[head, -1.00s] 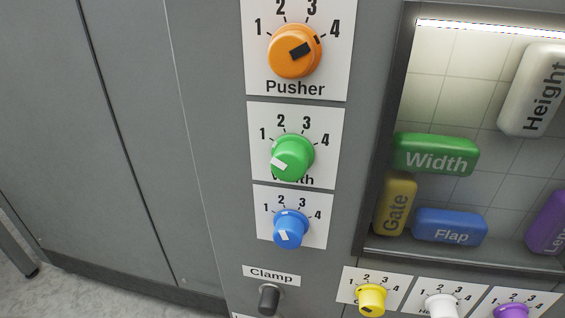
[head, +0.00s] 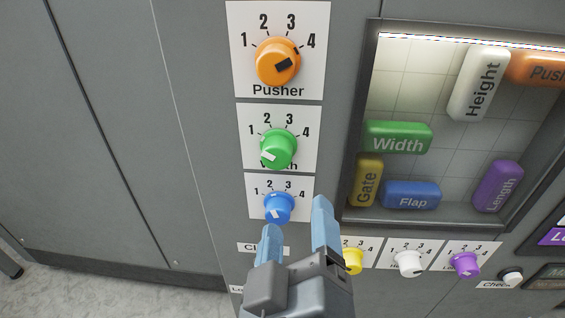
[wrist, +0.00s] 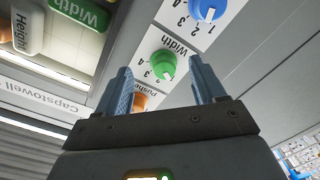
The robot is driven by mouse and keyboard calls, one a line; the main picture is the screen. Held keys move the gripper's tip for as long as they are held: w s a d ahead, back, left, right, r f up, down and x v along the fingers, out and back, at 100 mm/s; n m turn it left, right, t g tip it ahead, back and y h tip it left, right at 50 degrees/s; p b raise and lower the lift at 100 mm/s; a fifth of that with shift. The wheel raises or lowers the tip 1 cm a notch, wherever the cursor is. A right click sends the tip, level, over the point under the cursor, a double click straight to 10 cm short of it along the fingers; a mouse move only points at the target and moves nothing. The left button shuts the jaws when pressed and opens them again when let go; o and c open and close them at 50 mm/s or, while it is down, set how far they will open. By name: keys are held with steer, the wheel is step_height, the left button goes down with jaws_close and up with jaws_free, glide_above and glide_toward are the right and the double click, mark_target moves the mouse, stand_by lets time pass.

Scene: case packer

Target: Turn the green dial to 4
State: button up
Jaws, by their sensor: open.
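The green dial (head: 279,149) sits on a white plate numbered 1 to 4, between the orange and blue dials. Its white mark is at the lower left of the knob, on the side of the 1. The knob partly covers the word Width below it. My gripper (head: 295,216) is open and empty, its blue fingers below the green dial in the head view, near the blue dial. In the wrist view the green dial (wrist: 163,65) appears between the two fingertips, beyond them, with no contact visible.
The orange Pusher dial (head: 278,62) is above and the blue dial (head: 279,208) below, close by. Yellow (head: 353,261), white (head: 410,263) and purple (head: 465,265) dials are at lower right. A window (head: 373,120) with labelled blocks is on the right. The left panel is bare.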

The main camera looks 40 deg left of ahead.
mark_target(277, 161)
steer(key=shift+n, duration=0.3)
steer(key=w+a+r, duration=0.1)
steer(key=w+a, duration=0.1)
steer(key=w+a+r+p, duration=0.1)
steer(key=w+a, duration=0.1)
steer(key=w+a+r, duration=0.1)
steer(key=a, duration=0.2)
steer(key=shift+w+p, duration=0.35)
steer(key=shift+w, duration=0.05)
steer(key=c, duration=1.1)
